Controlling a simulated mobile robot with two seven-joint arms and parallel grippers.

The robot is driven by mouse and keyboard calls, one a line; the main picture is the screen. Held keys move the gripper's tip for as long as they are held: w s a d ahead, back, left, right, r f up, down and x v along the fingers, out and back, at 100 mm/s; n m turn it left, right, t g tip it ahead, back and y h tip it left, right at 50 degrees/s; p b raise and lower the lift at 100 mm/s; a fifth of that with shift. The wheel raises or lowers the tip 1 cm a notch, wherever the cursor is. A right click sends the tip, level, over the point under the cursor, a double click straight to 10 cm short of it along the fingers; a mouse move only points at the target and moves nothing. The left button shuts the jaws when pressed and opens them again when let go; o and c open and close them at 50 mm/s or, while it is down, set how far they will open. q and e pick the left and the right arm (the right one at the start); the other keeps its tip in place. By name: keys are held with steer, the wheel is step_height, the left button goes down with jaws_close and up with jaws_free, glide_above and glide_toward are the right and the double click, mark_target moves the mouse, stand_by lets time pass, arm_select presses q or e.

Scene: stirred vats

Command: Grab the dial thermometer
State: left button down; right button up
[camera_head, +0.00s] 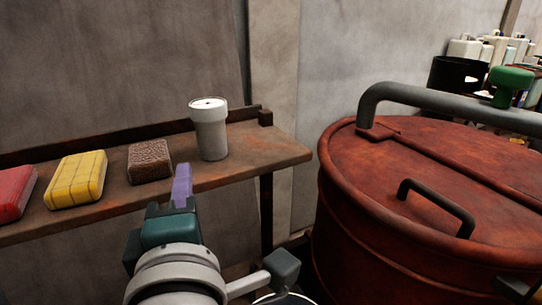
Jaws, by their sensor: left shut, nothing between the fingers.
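I cannot make out a dial thermometer for certain. A pale grey, cup-shaped thing (210,132) with a white top and small dark marks on it stands upright on the wooden shelf (240,168), near its right end. I cannot tell whether it is the thermometer. My left gripper (181,186), with purple fingers and a teal body, is shut and empty. In the picture its fingertips are just left of and below the pale thing, apart from it, and overlap the shelf's front edge. My right gripper is not in view.
A brown block (149,162), a yellow block (76,180) and a red block (14,192) lie on the shelf to the left.

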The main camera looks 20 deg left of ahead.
mark_target(211, 130)
arm_select(q)
steer(key=p+x, duration=0.1)
steer(key=x, duration=0.7)
steer(key=shift+w+a+r, duration=0.1)
steer(key=shift+w+r, duration=0.05)
steer(key=shift+w, duration=0.05)
steer(key=shift+w+a, duration=0.35)
steer(key=shift+w, duration=0.1)
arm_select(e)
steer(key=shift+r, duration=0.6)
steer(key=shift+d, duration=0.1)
